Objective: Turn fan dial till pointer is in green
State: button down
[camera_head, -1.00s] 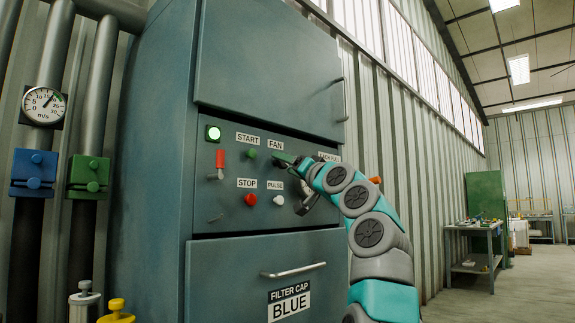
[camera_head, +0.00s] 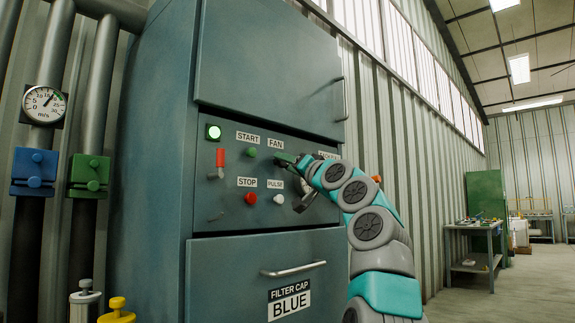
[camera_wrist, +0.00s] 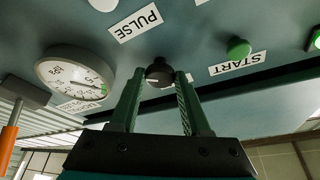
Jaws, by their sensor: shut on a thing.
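The fan dial (camera_wrist: 160,72) is a small dark knob on the cabinet's control panel. In the wrist view my gripper (camera_wrist: 162,76) has its two green fingers on either side of it, shut on it. In the head view my gripper (camera_head: 284,160) is at the panel below the FAN label (camera_head: 275,143), and the fingers mostly hide the dial. A round white m/s gauge (camera_head: 44,104) on the left pipe has a green band at its upper right. Its dark needle points up and right, close to the band; whether it is inside is too small to tell.
Around the dial are a green START button (camera_head: 252,153), a red STOP button (camera_head: 250,199), a white PULSE button (camera_head: 279,199) and a red-handled lever (camera_head: 220,160). A second round gauge (camera_wrist: 75,80) sits beside the dial in the wrist view. A drawer handle (camera_head: 293,270) sticks out below.

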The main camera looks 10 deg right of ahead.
jog(key=shift+m+h+p, duration=0.4)
jog(key=shift+m+h, duration=0.3)
jog(key=shift+m, duration=0.5)
jog(key=shift+c, duration=1.8)
grip_release()
jog(key=shift+s, duration=0.15)
jog(key=b+v, duration=0.3)
jog(key=v, duration=0.4)
jog(key=shift+s+d, duration=0.15)
jog(key=shift+s, duration=0.15)
jog(key=shift+f, duration=0.1)
